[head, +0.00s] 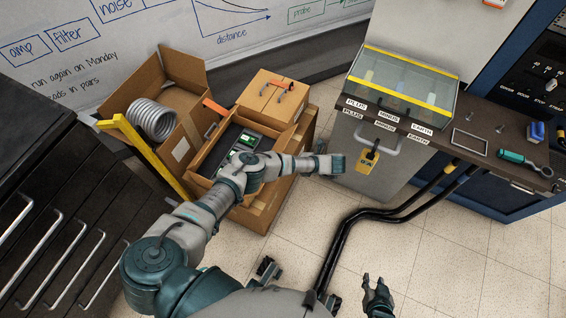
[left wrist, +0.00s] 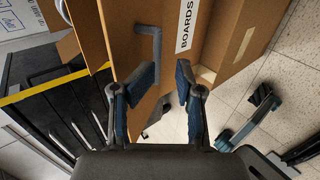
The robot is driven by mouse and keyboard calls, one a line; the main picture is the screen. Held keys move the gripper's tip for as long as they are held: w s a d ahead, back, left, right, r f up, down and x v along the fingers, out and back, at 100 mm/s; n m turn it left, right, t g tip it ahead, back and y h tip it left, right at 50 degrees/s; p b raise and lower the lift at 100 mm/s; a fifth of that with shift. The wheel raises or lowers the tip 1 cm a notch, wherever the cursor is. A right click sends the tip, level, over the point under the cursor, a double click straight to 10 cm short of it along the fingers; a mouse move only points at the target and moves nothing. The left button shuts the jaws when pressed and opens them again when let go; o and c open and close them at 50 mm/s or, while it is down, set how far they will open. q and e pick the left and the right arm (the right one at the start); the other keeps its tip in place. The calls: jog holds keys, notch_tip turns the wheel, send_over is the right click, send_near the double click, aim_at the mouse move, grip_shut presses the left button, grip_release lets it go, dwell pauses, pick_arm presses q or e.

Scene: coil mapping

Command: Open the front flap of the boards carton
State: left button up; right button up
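The boards carton (head: 268,208) stands on the floor left of centre in the head view, open at the top, with green boards (head: 243,145) inside. In the left wrist view its brown panel (left wrist: 122,30) carries a white BOARDS label (left wrist: 186,25) and a grey handle (left wrist: 151,40). My left gripper (left wrist: 168,74) is open and empty, with its fingers short of the panel and handle. My left arm covers part of the carton in the head view, where the left fingers cannot be made out. My right gripper (head: 374,281) is open and empty above the floor, far from the carton.
An open carton with a grey coil (head: 152,120) stands left of the boards carton, beside a yellow bar (head: 150,155). A closed carton (head: 272,97) is behind. Black drawers (head: 70,230) are at left. A bench with a clear-lidded case (head: 405,80) stands right. Black cables (head: 345,235) cross the floor.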

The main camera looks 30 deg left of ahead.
pick_arm(q)
jog(key=v, duration=0.8)
jog(key=shift+d, duration=0.25)
jog(key=shift+s+r, duration=0.1)
jog(key=shift+r, duration=0.05)
